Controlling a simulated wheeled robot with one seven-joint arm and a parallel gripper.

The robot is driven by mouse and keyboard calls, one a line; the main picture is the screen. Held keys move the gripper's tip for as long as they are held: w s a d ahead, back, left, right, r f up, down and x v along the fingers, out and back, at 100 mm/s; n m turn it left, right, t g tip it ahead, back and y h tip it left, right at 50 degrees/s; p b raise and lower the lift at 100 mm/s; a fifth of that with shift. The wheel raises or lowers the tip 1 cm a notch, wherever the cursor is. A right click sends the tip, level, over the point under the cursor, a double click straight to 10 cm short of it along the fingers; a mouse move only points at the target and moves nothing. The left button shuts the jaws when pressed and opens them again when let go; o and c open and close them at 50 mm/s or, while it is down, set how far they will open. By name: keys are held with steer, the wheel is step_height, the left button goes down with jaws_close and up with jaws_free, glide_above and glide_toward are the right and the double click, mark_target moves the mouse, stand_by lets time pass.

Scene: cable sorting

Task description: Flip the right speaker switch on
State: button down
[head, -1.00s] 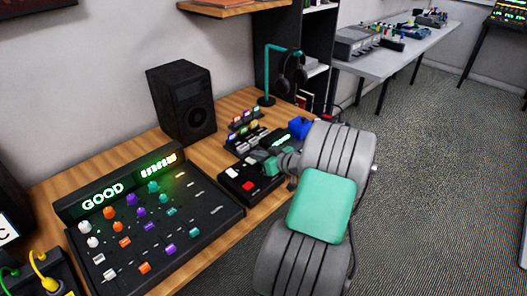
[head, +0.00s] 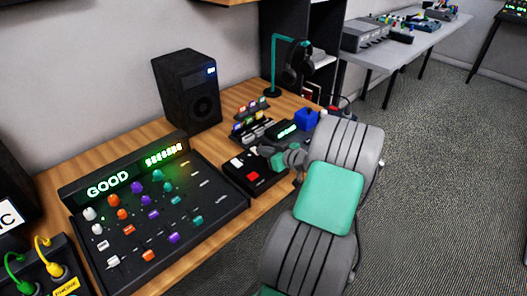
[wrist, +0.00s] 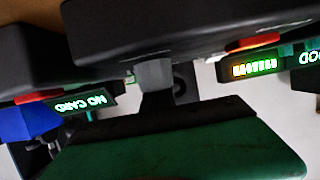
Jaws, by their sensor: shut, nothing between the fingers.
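The black speaker (head: 187,95) stands upright at the back of the wooden desk, with a small blue light (head: 211,71) lit at its upper right. A black switch box (head: 262,186) sits on the desk right of the mixer, with a white rocker (head: 237,162) and a red rocker (head: 253,176) on top. My gripper (head: 263,155) is shut and empty, low at the box's far side; I cannot tell whether it touches a switch. In the wrist view the scene appears upside down, and a large dark shape fills the top. Switch labels are not readable.
The mixer (head: 160,232), reading GOOD, covers the desk's left. A headphone stand (head: 273,70), a blue block (head: 306,119) and a small lit display (head: 287,130) stand behind my gripper. A dark "NO CARD" display (wrist: 87,107) shows in the wrist view.

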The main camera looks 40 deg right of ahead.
steer(key=shift+r, duration=0.7)
steer(key=shift+r+p, duration=0.3)
steer(key=shift+p, duration=0.05)
steer(key=r, duration=0.1)
steer(key=s+r, duration=0.1)
steer(key=r+p, duration=0.1)
steer(key=shift+s+d+r, duration=0.2)
steer(key=shift+s+r, duration=0.05)
steer(key=shift+r, duration=0.05)
steer(key=s+r, duration=0.1)
steer(key=s, duration=0.8)
steer(key=shift+b, duration=0.3)
steer(key=shift+w, duration=0.1)
